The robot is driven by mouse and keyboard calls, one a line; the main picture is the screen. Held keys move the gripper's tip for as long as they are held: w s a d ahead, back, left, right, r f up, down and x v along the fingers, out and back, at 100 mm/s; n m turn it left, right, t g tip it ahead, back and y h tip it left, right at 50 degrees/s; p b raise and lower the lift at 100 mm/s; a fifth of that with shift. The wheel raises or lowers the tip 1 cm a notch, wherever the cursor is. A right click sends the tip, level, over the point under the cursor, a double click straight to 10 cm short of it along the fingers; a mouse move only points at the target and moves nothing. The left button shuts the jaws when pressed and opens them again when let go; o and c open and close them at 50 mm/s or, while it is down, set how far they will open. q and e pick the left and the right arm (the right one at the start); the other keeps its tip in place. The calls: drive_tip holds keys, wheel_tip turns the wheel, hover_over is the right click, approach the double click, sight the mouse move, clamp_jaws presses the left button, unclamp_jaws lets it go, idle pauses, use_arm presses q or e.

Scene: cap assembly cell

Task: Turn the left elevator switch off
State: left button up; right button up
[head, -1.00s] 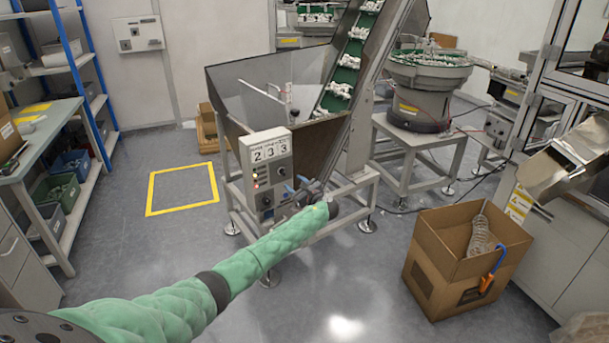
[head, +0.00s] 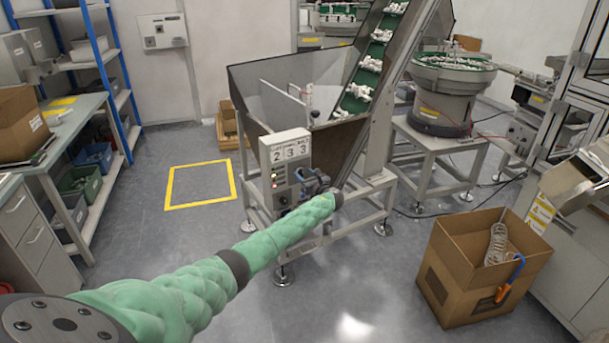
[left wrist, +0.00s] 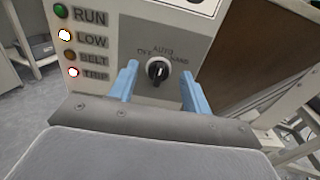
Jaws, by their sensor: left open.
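The grey elevator control box (head: 287,155) with the number 233 stands on the hopper frame. Its black rotary switch (left wrist: 157,70) shows in the left wrist view, under the labels OFF, AUTO and HAND. Its white mark points about upward, toward AUTO. My left gripper (head: 310,181) is open in front of the panel. Its two blue fingers stand on either side of the switch in the left wrist view, with a gap to the knob on each side. Whether the fingertips touch the panel cannot be told. My right gripper is not in view.
Panel lamps LOW (left wrist: 65,35) and TRIP (left wrist: 73,72) are lit; RUN and BELT look dim. The hopper (head: 285,95) and inclined conveyor (head: 368,65) rise behind. A cardboard box (head: 480,270) stands on the floor at right. Floor left of the frame is clear.

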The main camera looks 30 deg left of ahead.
use_arm(q)
drive_tip(key=shift+w+a, duration=0.15)
drive_tip(key=shift+a, duration=0.15)
drive_tip(key=c, duration=1)
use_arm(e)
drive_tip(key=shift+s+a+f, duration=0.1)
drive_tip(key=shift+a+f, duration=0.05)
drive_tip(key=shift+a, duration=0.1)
use_arm(q)
drive_tip(key=shift+f+n+b, duration=0.1)
drive_tip(key=shift+n+b, duration=0.5)
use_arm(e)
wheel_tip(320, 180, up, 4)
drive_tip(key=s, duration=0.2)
use_arm(q)
drive_tip(key=n+b, duration=0.7)
drive_tip(key=shift+s+f, duration=0.1)
drive_tip(key=shift+s, duration=0.1)
drive_tip(key=shift+a, duration=0.1)
drive_tip(key=shift+n, duration=0.4)
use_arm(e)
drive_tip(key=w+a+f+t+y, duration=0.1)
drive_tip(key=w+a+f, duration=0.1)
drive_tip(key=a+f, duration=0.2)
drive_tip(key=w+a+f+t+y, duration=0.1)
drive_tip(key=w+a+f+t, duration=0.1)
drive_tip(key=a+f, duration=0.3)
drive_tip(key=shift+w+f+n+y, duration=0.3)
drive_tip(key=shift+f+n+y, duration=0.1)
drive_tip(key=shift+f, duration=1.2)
